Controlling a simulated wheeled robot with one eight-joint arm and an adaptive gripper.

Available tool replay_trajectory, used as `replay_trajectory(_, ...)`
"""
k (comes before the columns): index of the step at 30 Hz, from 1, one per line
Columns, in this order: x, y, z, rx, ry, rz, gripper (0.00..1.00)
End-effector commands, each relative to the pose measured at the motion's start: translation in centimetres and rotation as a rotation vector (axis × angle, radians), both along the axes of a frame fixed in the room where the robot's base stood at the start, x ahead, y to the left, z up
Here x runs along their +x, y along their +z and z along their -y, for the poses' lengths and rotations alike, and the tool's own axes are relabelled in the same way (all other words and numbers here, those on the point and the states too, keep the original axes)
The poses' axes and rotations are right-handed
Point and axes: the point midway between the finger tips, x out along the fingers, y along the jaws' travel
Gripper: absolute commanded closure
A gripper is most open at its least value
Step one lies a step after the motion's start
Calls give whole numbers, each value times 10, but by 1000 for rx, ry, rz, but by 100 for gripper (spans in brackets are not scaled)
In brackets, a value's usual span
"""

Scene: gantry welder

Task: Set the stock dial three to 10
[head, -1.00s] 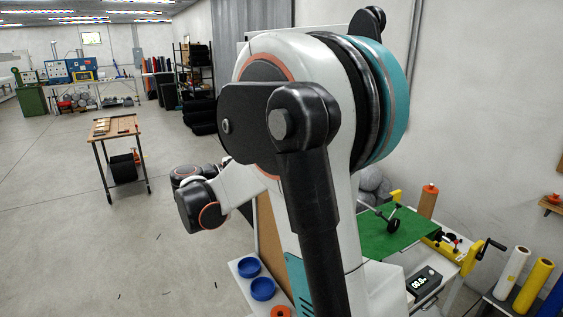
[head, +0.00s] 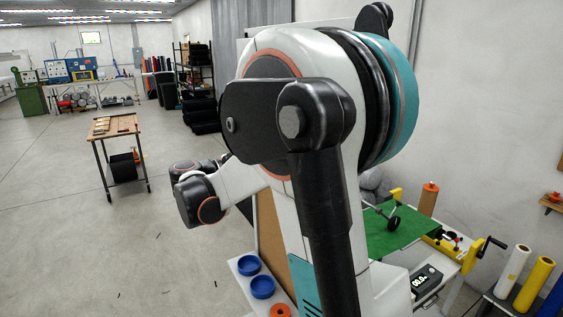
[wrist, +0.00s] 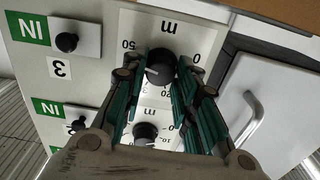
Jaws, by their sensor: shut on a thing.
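In the wrist view a pale panel shows upside down, with a plate marked 3 (wrist: 59,67). Beside it is a black dial knob (wrist: 160,66) on a white scale plate (wrist: 172,27) marked m, with 50 at the left and 0 at the right. A white pointer mark on the knob faces left and slightly down. My gripper (wrist: 163,76) is shut on this knob, one green-padded finger on each side. The fingers hide part of the scale. The gripper is not in the head view.
A second dial knob (wrist: 146,132) sits just below the held one. Black push knobs (wrist: 67,42) by green IN labels are at the left. A metal handle (wrist: 250,118) stands out at the right. In the head view, blue bowls (head: 262,287) stand on a white surface.

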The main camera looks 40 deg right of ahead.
Motion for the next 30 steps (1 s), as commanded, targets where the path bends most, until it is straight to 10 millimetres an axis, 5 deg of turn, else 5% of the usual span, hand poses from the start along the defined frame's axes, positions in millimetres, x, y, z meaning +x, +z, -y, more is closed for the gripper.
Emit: replay_trajectory(30,3,-2,1,221,1,-928,96)
